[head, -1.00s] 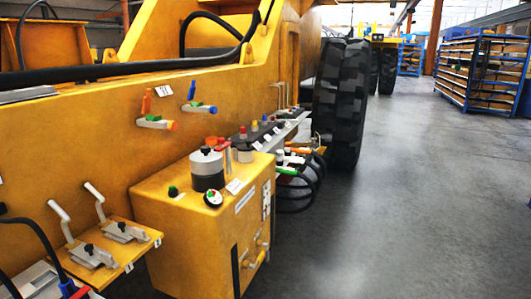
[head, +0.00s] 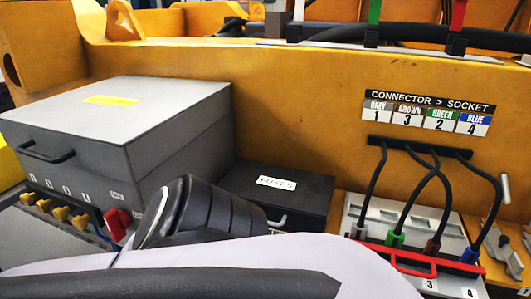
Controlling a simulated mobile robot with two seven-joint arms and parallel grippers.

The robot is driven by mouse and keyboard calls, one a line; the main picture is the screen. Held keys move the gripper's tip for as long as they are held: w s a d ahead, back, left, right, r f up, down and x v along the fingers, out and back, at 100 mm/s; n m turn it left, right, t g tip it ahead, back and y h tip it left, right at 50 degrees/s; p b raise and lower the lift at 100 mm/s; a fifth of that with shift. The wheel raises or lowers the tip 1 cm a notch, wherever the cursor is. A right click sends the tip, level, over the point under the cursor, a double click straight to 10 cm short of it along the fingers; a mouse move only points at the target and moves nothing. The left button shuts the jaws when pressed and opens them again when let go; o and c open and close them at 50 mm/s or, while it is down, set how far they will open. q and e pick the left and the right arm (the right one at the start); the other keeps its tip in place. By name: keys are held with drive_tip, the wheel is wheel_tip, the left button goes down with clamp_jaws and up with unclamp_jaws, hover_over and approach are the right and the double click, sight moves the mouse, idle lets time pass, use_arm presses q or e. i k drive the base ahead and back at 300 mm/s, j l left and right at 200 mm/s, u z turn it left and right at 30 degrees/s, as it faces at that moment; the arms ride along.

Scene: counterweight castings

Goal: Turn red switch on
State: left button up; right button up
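A red switch (head: 118,222) sits at the right end of a row of yellow switches (head: 60,213) in front of a large grey box (head: 130,135). Its lower part is close to my arm, and I cannot tell its position clearly. A second red piece, an upright red lever (head: 458,15) on a black base, stands at the top right and is cut off by the frame. White and dark parts of my own arm cross the bottom of the head view, just right of and below the red switch. Neither gripper's fingertips show.
A black fuse box (head: 275,195) lies right of the grey box. Cables with coloured plugs run to a grey socket panel (head: 385,215) with a red bar (head: 420,258) across it. A connector label chart (head: 428,112) is on the yellow wall. A green lever (head: 375,12) stands above.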

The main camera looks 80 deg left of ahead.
sight(117, 221)
drive_tip(key=k+u, duration=0.1)
drive_tip(key=u, duration=3.4)
